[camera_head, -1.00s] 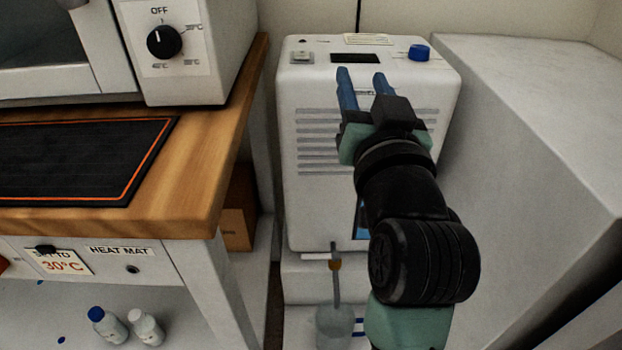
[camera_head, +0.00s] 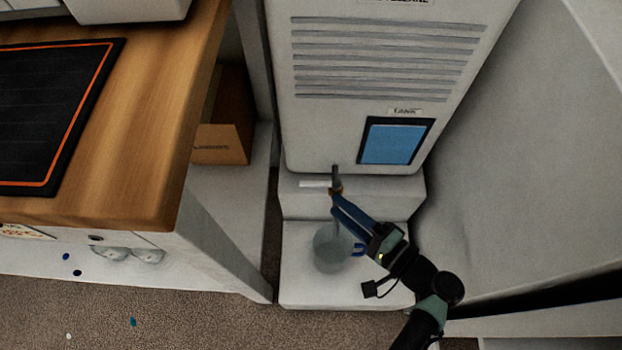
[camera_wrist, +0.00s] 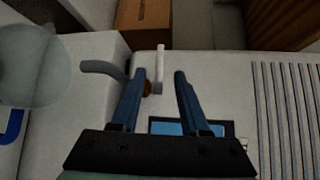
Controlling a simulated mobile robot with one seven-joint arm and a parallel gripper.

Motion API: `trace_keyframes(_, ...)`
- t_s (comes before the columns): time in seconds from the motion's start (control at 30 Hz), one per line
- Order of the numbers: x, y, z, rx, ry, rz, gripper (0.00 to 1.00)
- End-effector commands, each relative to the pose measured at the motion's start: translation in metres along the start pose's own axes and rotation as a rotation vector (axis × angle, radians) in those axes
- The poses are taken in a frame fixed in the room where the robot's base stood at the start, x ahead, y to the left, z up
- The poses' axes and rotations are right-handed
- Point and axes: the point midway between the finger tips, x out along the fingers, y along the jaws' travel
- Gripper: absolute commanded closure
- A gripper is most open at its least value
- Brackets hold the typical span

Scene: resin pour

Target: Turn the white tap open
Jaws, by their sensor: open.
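The white tap lever (camera_head: 313,184) sticks out to the left from the lower front of the white machine, beside a grey spout (camera_head: 337,178) and a small brown fitting. In the wrist view the lever (camera_wrist: 160,66) lies between the two blue fingertips, with the brown fitting close to the left finger. My gripper (camera_head: 334,203) is open, its fingers at the tap; it also shows in the wrist view (camera_wrist: 159,74). I cannot tell whether a finger touches the lever. In the head view the fingers partly hide the fitting.
A translucent jug (camera_head: 332,252) with a blue handle stands below the spout on a white ledge (camera_head: 300,290). A blue tank window (camera_head: 392,142) is above right. A large pale block (camera_head: 530,150) stands right.

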Motion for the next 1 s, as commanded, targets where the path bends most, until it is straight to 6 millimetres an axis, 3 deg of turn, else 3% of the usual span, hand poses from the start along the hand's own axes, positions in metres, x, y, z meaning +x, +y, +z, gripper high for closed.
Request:
trace_keyframes(0.2,0.049,0.003,0.000,-0.003,-0.004,0.001,0.55)
trace_keyframes(0.4,0.079,0.002,0.000,-0.003,-0.002,0.002,0.55)
trace_keyframes(0.6,0.092,0.000,-0.001,-0.003,0.000,0.001,0.55)
trace_keyframes(0.87,0.093,-0.001,-0.001,-0.003,0.000,0.001,0.55)
trace_keyframes(1.0,0.093,0.000,-0.001,-0.003,0.000,0.001,0.78)
